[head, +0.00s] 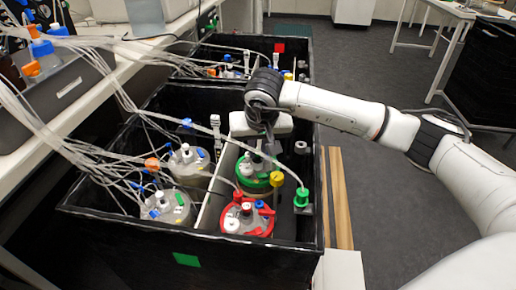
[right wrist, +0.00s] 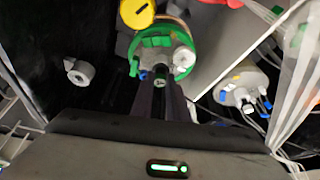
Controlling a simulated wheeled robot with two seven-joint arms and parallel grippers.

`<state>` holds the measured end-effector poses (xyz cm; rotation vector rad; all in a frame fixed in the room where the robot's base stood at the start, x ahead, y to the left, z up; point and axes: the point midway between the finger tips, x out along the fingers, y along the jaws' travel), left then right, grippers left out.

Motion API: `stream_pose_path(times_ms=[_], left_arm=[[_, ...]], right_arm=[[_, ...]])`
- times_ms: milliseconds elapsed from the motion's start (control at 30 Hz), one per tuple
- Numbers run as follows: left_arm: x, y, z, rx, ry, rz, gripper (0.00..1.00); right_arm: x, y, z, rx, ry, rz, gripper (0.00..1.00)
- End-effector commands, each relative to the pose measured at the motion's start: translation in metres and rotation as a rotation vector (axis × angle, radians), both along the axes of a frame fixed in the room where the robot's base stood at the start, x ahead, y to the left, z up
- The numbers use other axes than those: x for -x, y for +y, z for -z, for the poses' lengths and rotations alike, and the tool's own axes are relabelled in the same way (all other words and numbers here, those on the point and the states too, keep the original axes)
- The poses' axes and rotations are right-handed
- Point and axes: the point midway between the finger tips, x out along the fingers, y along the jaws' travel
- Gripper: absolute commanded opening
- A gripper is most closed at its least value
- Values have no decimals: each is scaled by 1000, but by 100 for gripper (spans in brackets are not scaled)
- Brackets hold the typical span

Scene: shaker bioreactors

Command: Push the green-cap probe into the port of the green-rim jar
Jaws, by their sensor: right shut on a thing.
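The green-rim jar (head: 262,182) stands in the near black box, behind the red-rim jar; its green rim (right wrist: 183,57) also shows in the right wrist view. My right gripper (head: 267,145) points down over this jar's lid. In the right wrist view its fingers (right wrist: 160,76) are shut on a small dark part with a grey round end, over the jar's near edge. The fingers hide most of it, and its cap colour and depth in a port cannot be told. A green cap with a tube (head: 302,197) stands at the box's right wall. My left gripper is not in view.
The red-rim jar (head: 247,220) and two pale jars (head: 187,165) with tubes crowd the box. A yellow cap (right wrist: 138,13) rises close beside the green rim. A grey ring-shaped part (right wrist: 79,72) sits nearby. Clear tubes (head: 75,140) run to the left bench.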

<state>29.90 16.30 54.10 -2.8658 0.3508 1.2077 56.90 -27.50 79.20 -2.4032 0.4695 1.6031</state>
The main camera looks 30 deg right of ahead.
Motion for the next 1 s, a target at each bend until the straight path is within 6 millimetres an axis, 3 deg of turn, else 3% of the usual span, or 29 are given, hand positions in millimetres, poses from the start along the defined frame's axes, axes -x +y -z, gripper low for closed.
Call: stream_pose_path(times_ms=[33, 400, 433, 533, 567, 867, 1000], left_arm=[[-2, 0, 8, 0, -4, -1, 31], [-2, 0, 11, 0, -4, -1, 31], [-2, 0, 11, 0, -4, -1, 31], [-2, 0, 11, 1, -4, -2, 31], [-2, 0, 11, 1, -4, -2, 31], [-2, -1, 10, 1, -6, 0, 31], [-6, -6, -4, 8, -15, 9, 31]], right_arm=[[0, 0, 3, 0, 0, 1, 0], [0, 0, 8, 0, 0, 1, 0], [0, 0, 8, 0, 0, 1, 18], [0, 0, 8, 0, 1, 0, 34], [0, 0, 8, 0, 1, 0, 36], [0, 0, 8, 0, 1, 0, 36], [0, 0, 8, 0, 0, 0, 36]])
